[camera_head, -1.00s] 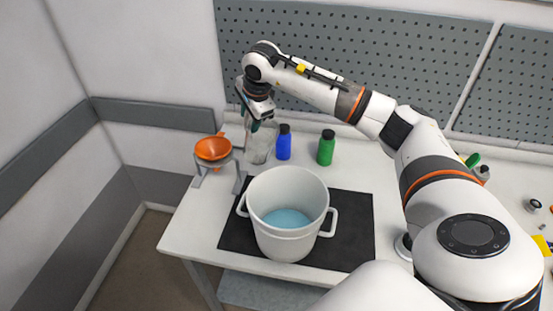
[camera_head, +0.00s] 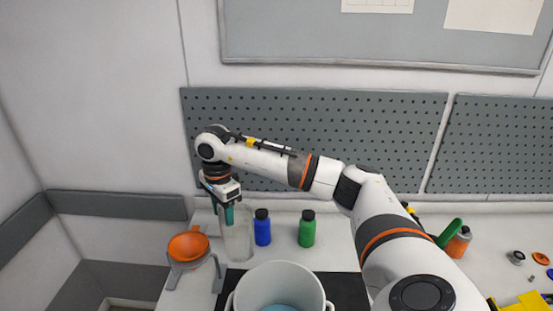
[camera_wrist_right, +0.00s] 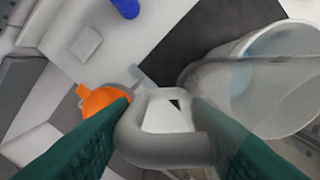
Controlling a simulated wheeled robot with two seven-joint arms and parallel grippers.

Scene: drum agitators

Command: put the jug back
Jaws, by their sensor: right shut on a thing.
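The clear jug (camera_head: 238,238) is upright at the back left of the bench, between the orange funnel and the blue bottle. Whether its base touches the bench I cannot tell. My right gripper (camera_head: 224,212) is at the jug's left side. In the right wrist view the green fingers (camera_wrist_right: 160,148) are shut on the jug's grey handle (camera_wrist_right: 165,148), with the see-through jug body (camera_wrist_right: 215,90) to the right. My left gripper is not in view.
The orange funnel (camera_head: 188,245) sits in a grey stand (camera_head: 174,276) to the left. A blue bottle (camera_head: 262,230) stands close right of the jug, then a green bottle (camera_head: 307,231). A white bucket (camera_head: 284,280) is in front on a black mat (camera_head: 347,290). A pegboard (camera_head: 330,130) backs the bench.

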